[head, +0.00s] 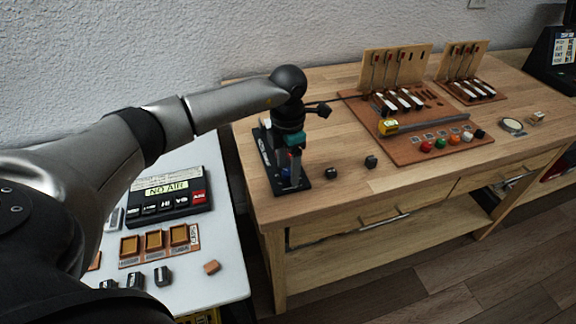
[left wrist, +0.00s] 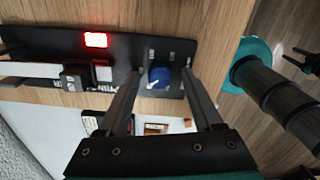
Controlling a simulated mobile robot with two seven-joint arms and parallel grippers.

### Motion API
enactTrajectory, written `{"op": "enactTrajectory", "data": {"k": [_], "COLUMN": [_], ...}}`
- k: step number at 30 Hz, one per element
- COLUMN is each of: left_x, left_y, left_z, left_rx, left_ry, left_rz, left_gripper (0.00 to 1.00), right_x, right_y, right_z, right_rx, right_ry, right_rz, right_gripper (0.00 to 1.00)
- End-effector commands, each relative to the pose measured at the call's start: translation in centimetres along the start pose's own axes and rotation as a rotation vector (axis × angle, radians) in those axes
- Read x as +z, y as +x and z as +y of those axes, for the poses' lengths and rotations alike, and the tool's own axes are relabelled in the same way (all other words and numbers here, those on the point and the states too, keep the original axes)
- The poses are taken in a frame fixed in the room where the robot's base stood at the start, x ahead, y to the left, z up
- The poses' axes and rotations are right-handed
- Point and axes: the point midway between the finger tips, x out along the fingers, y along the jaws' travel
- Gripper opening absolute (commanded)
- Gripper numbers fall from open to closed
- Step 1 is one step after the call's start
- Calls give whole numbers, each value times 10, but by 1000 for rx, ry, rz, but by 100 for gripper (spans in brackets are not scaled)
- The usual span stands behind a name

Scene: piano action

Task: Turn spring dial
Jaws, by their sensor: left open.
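The spring dial is a round blue knob (left wrist: 160,77) with a white mark, set on a black panel (left wrist: 125,60) in the left wrist view. My left gripper (head: 289,178) points down over the panel's near end. In the left wrist view its two open fingers (left wrist: 159,80) appear on either side of the blue knob. I cannot tell whether they touch it. My right gripper is in neither view.
The panel also carries a lit red lamp (left wrist: 95,40) and a black block (left wrist: 76,76) by a pale strip. Two small black blocks (head: 331,173) stand right of the gripper. A brown board (head: 420,150) with coloured knobs is further right. A white table (head: 215,265) stands left.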

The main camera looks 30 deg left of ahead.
Motion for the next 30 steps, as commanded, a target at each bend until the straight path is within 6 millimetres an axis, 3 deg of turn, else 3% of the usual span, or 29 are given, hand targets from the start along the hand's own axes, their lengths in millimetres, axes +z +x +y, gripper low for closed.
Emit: {"op": "enactTrajectory", "data": {"k": [4,8,21,30], "left_x": [0,1,1,0], "left_y": [-3,-18,-118,-151], "left_z": [0,0,0,0], "left_rx": [0,2,2,0], "left_ry": [0,0,0,0], "left_rz": [0,-3,-4,0], "left_gripper": [67,67,67,67], "right_x": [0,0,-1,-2], "right_y": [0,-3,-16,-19], "right_z": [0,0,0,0], "right_rx": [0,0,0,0], "right_ry": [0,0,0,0], "right_rz": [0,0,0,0], "right_gripper": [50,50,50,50]}}
